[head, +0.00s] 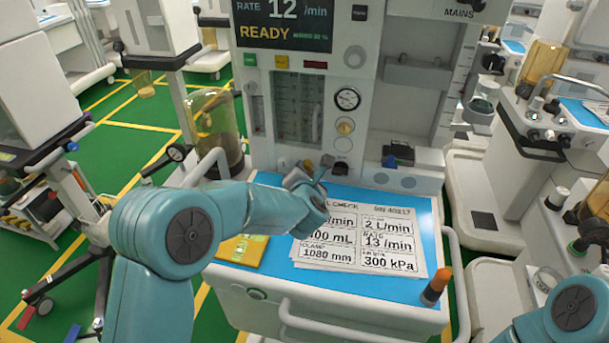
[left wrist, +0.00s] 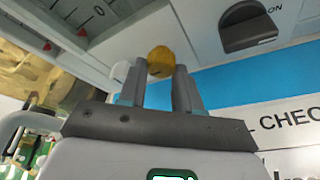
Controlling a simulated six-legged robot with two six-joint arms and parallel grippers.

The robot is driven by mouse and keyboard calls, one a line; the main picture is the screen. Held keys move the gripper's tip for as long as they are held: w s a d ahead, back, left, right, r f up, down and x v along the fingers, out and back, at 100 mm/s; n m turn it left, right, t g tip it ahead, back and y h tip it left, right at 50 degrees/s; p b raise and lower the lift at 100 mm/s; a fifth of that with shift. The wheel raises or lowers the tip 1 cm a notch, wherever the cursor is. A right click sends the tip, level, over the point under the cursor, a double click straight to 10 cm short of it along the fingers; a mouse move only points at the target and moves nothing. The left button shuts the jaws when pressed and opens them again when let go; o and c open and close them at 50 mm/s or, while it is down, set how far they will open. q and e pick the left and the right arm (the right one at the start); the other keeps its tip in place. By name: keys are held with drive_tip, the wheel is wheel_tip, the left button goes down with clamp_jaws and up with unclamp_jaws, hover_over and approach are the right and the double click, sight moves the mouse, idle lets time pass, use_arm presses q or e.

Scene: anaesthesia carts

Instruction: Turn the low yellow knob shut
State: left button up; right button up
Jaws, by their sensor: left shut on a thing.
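The low yellow knob (left wrist: 160,62) sits on the lower front panel of the anaesthesia cart, beside a black knob (left wrist: 248,28). In the left wrist view it is between the two fingertips of my left gripper (left wrist: 161,75), which is shut on it. In the head view my left gripper (head: 312,172) reaches the low row of knobs below the flow tubes, and its fingers partly cover that row. The knob's turned position cannot be read. My right gripper is out of view; only part of my right arm shows at the lower right.
Printed check cards (head: 350,240) lie on the blue worktop (head: 400,293) under my left arm. A yellow pad (head: 243,250) lies to their left. A gauge (head: 347,98) and a cream knob (head: 345,127) are above. Other carts stand on both sides.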

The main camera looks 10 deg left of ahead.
use_arm(q)
drive_tip(key=shift+d+r, duration=0.1)
drive_tip(key=shift+d, duration=0.05)
drive_tip(key=o, duration=1)
drive_tip(key=shift+s, duration=0.1)
drive_tip(key=shift+o, duration=0.2)
drive_tip(key=b+v, duration=0.2)
drive_tip(key=v, duration=1.4)
drive_tip(key=shift+s, duration=0.15)
